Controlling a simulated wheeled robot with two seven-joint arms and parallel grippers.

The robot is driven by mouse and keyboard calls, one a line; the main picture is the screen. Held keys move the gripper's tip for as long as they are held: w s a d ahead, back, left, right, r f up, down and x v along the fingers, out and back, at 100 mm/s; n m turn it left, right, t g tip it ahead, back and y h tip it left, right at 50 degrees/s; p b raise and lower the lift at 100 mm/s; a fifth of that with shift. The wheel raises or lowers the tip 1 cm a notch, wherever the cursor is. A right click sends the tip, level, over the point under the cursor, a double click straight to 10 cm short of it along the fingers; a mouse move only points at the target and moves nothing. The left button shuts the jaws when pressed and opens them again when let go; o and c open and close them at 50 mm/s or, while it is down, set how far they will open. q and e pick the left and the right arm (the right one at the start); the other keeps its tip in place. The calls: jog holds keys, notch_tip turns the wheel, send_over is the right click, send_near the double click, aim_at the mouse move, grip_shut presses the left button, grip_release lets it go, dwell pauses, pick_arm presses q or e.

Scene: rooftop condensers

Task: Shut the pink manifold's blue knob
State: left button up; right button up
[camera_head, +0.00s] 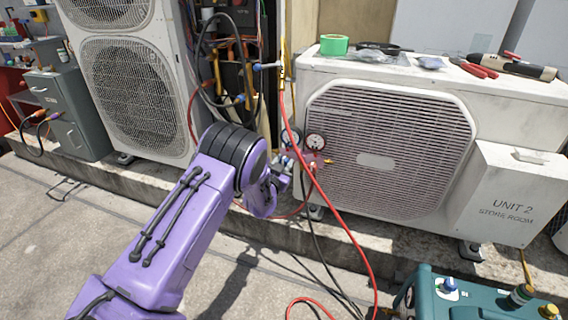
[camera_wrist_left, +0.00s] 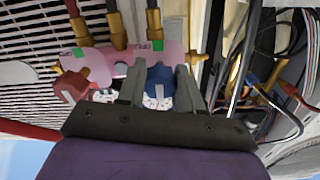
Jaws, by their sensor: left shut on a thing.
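The pink manifold (camera_wrist_left: 112,60) shows in the left wrist view, with a red knob (camera_wrist_left: 74,87) at its left end and a blue knob (camera_wrist_left: 160,82) further right. My left gripper (camera_wrist_left: 161,74) is shut on the blue knob, one finger on each side of it. The knob's lower part shows white markings. In the head view my left gripper (camera_head: 284,168) is at the manifold, beside the white condenser's left edge. There the arm and gripper hide most of the manifold and the blue knob. Two round gauges (camera_head: 315,142) show above. My right gripper is in neither view.
A red hose (camera_head: 352,235) and dark hoses hang from the manifold area to the floor. The white condenser (camera_head: 485,133) marked UNIT 2 stands right, with green tape (camera_head: 334,44) and tools on top. A teal machine (camera_head: 480,300) sits front right. Paving at front left is clear.

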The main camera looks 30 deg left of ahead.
pick_arm(q)
jog(key=o, duration=1)
jog(key=shift+f, duration=0.15)
jog(key=shift+s, duration=0.1)
jog(key=p+v, duration=0.3)
jog(key=v, duration=0.7)
jog(key=shift+s, duration=0.2)
